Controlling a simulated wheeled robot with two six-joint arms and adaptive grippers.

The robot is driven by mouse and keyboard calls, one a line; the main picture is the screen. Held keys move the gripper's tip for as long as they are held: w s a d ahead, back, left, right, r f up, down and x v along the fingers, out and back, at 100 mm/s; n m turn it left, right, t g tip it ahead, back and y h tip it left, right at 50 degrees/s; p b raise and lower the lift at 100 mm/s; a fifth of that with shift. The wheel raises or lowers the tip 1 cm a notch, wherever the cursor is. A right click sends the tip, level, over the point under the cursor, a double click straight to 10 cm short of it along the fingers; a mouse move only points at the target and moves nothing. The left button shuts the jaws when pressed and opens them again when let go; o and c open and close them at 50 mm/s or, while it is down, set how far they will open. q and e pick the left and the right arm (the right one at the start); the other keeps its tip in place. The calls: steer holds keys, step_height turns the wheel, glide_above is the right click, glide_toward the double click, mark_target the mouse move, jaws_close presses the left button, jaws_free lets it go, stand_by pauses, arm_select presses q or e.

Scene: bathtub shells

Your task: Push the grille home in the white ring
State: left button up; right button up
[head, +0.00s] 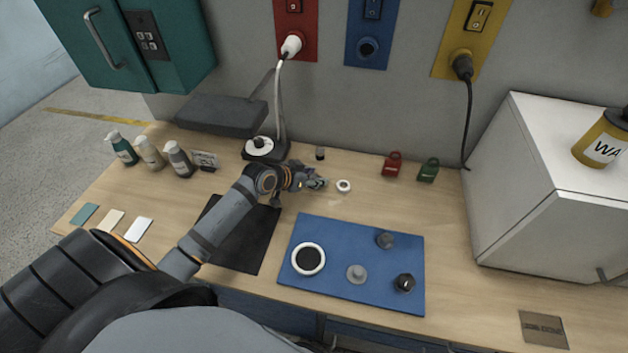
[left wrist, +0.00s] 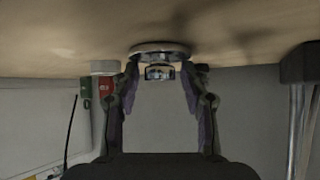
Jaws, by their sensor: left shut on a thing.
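A larger white ring (head: 296,270) with a dark centre lies on the blue mat; whether that centre is the grille I cannot tell. A small white round piece (head: 344,186) with a greyish centre is at the tips of my left gripper (head: 324,183), behind the mat. In the left wrist view, it shows as a pale disc (left wrist: 160,48) with a shiny metal part at its middle, between the fingertips of my left gripper (left wrist: 160,72). The fingers are shut on its sides, close to the wooden surface. My right gripper is not in view.
The blue mat (head: 330,231) also bears a grey knob (head: 386,240), a pale grey piece (head: 356,273) and a black knob (head: 404,283). Red (head: 392,166) and green (head: 429,172) padlocks stand behind. A white cabinet (head: 540,185) bounds the right.

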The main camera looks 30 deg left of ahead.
arm_select(q)
steer(key=shift+s+f, duration=0.15)
steer(key=shift+f, duration=0.1)
steer(key=shift+r, duration=0.25)
step_height(320, 180, up, 3)
steer(key=shift+a+f+b, duration=0.1)
steer(key=shift+b, duration=0.5)
jaws_close()
steer(key=s+d+r+p, duration=0.2)
steer(key=s+r+p, duration=0.1)
steer(key=s+r, duration=0.2)
steer(key=s+d+r+p, duration=0.2)
steer(key=s+r+p, duration=0.2)
steer(key=s, duration=0.4)
steer(key=shift+d+r+p, duration=0.3)
steer(key=shift+r, duration=0.15)
